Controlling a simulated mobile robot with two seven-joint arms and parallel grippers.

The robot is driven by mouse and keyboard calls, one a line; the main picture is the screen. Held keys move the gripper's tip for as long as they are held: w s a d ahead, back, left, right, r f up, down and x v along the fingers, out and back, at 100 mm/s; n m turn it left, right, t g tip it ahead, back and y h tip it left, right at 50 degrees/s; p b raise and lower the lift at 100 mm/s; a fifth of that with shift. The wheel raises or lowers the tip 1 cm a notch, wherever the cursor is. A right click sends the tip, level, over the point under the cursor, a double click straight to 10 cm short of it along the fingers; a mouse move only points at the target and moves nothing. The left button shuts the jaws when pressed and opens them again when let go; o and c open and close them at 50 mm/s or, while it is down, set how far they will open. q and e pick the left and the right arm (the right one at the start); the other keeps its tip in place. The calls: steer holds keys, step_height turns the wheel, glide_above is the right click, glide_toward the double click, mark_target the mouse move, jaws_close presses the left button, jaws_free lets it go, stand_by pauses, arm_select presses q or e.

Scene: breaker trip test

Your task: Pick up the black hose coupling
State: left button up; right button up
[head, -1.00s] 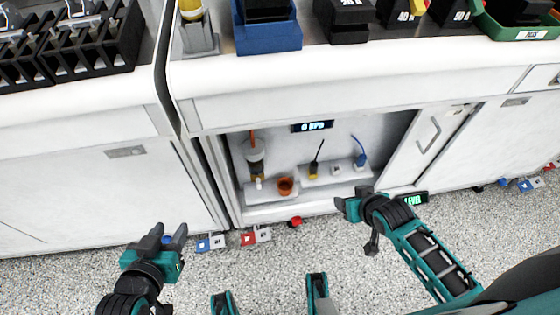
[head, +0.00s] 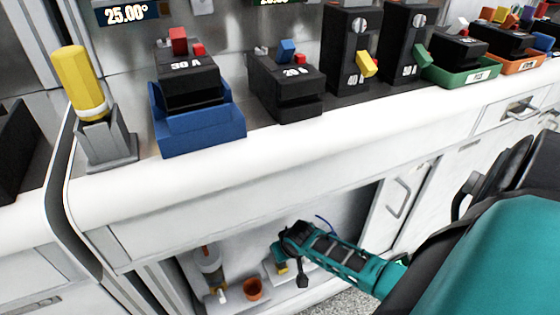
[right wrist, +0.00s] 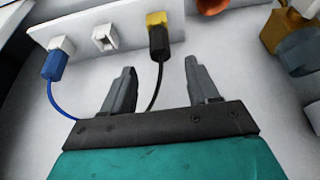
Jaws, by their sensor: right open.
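The black hose coupling (right wrist: 158,42) sits at a yellow fitting (right wrist: 156,18) on a white ledge, with a thin black hose running from it. In the right wrist view, my open right gripper (right wrist: 160,82) has one finger on each side of the line of this hose; the coupling lies just beyond the fingertips, and no contact shows. In the head view, my right gripper (head: 279,250) reaches into the open cabinet and hides the coupling; part of the yellow fitting (head: 283,268) shows below it. My left gripper is out of view.
On the same ledge are a white socket (right wrist: 104,38) and a blue coupling (right wrist: 54,64) with a blue hose. An orange cup (head: 252,289) stands left of my right gripper. The counter (head: 300,150) overhangs the cabinet and holds several breakers.

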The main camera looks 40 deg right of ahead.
steer(key=shift+b+x, duration=0.45)
steer(key=shift+x, duration=0.75)
steer(key=b+x, duration=0.2)
steer(key=x, duration=0.1)
steer(key=shift+s+f+b, duration=0.1)
steer(key=shift+f+b, duration=0.25)
steer(key=shift+f, duration=0.4)
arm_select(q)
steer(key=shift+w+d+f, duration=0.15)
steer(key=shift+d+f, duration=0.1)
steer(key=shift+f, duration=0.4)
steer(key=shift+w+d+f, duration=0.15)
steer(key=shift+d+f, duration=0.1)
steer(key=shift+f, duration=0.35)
arm_select(e)
jaws_close()
